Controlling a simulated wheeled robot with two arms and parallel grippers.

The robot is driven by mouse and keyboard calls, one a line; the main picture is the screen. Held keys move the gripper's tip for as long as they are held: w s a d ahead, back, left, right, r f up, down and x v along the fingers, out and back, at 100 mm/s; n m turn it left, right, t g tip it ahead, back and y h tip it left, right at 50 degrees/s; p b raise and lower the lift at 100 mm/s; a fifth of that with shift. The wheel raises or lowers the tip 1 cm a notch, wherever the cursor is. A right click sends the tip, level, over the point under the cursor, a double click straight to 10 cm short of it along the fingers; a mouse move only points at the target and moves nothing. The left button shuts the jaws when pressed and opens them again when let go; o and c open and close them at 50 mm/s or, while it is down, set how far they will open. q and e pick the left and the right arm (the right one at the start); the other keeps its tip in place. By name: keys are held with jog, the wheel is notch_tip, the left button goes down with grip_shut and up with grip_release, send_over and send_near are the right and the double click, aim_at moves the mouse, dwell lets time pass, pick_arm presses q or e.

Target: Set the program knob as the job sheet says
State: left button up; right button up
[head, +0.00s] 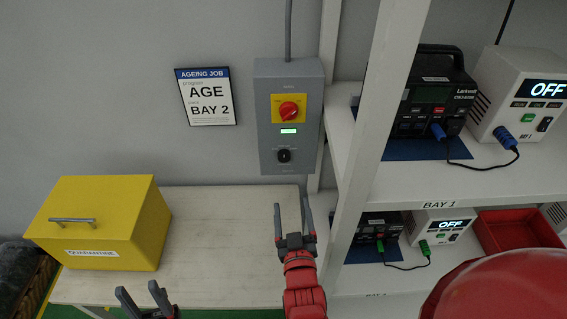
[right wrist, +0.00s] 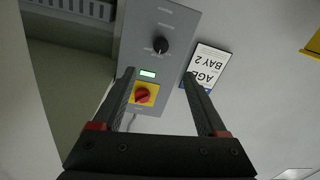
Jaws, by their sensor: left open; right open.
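The job sheet (head: 207,97) hangs on the wall and reads AGEING JOB, program AGE, BAY 2. To its right is a grey control box (head: 268,85) with a red rotary switch on a yellow plate (head: 289,110), a small lit green display (head: 289,131) and a black knob (head: 284,156) below. The black knob also shows in the right wrist view (right wrist: 160,45), where the box is upside down; its markings are too small to read. My right gripper (head: 293,216) is open and empty below the box, pointing up toward it. My left gripper (head: 143,297) is open and empty at the bottom edge.
A yellow lidded box labelled QUARANTINE (head: 105,222) stands on the pale table (head: 215,240). At right, a white shelf rack (head: 374,130) holds devices with OFF displays (head: 520,95) and a red bin (head: 515,232). The table's middle is clear.

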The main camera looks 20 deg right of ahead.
aim_at(284, 159)
jog(key=x, duration=1.4)
jog(key=shift+w+r+p, duration=0.1)
jog(key=shift+p, duration=0.3)
jog(key=shift+x, duration=0.8)
jog(key=shift+a, duration=0.1)
grip_shut()
